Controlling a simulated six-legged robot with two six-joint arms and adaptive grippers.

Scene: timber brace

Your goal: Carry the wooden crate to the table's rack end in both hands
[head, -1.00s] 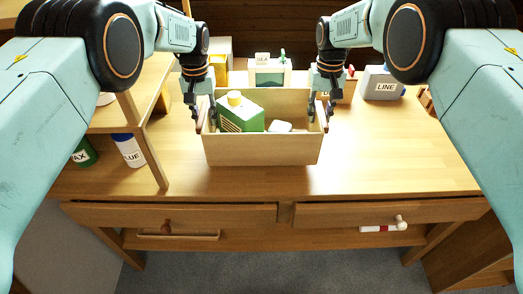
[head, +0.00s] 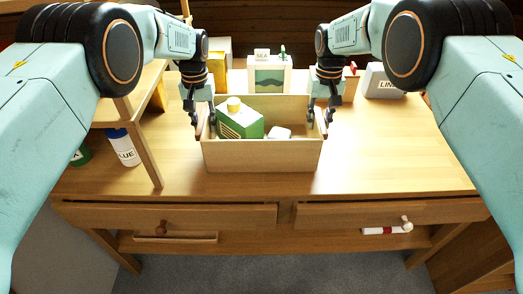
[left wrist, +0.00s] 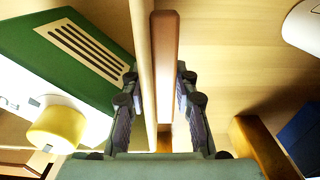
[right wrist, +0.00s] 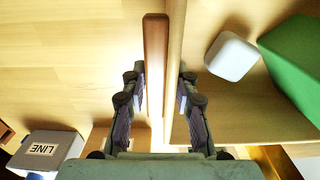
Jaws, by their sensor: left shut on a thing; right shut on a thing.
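The open wooden crate (head: 262,156) is at the middle of the table, and I cannot tell whether its base touches the top. Inside it are a green and white carton with a yellow cap (head: 240,121) and a small white block (head: 278,133). My left gripper (head: 205,122) is shut on the crate's left side; its fingers straddle the wall and handle strip (left wrist: 165,70) in the left wrist view. My right gripper (head: 322,119) is shut on the right side, around the wall and handle strip (right wrist: 155,60) in the right wrist view.
A wooden rack (head: 142,150) stands at the left with a GLUE bottle (head: 122,147) under it. A box marked SEA (head: 268,78) stands behind the crate, and a grey LINE container (head: 384,82) at the back right. The table (head: 400,160) is clear at front and right.

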